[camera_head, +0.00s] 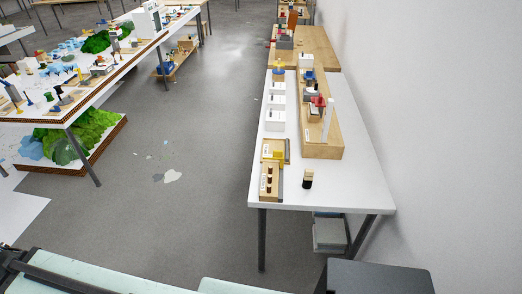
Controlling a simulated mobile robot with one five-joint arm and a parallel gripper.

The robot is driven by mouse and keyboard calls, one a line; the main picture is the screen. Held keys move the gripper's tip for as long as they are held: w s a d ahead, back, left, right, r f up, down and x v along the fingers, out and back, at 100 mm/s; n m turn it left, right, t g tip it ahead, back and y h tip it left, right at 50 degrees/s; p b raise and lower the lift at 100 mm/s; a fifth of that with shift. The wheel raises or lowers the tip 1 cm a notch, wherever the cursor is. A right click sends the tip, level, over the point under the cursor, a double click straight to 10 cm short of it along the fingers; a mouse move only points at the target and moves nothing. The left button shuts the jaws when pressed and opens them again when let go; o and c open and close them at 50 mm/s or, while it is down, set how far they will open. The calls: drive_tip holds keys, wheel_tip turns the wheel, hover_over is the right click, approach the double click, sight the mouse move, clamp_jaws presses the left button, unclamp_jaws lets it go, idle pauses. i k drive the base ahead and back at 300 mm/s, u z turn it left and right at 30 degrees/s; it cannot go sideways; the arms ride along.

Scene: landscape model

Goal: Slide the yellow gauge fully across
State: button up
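A small yellow piece (279,154), which may be the yellow gauge, sits at the near left end of the white table (335,190). It is in or against a low wooden holder (285,147). Another yellow piece (278,66) stands farther back on the left side of the same table. Both are small, and I cannot tell how either one is mounted. My gripper does not show in the head view.
A wooden block with dark pegs (270,184) and a small black-topped piece (308,180) stand at the table's near end. A long wooden box (322,147) holds several parts. A landscape table (85,95) stands left. Grey floor (195,150) between is mostly open.

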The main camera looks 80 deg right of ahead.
sight(278, 154)
drive_tip(key=z, duration=0.15)
drive_tip(key=k, duration=0.5)
drive_tip(key=z, duration=0.9)
drive_tip(key=i, duration=0.5)
drive_tip(key=u, duration=0.05)
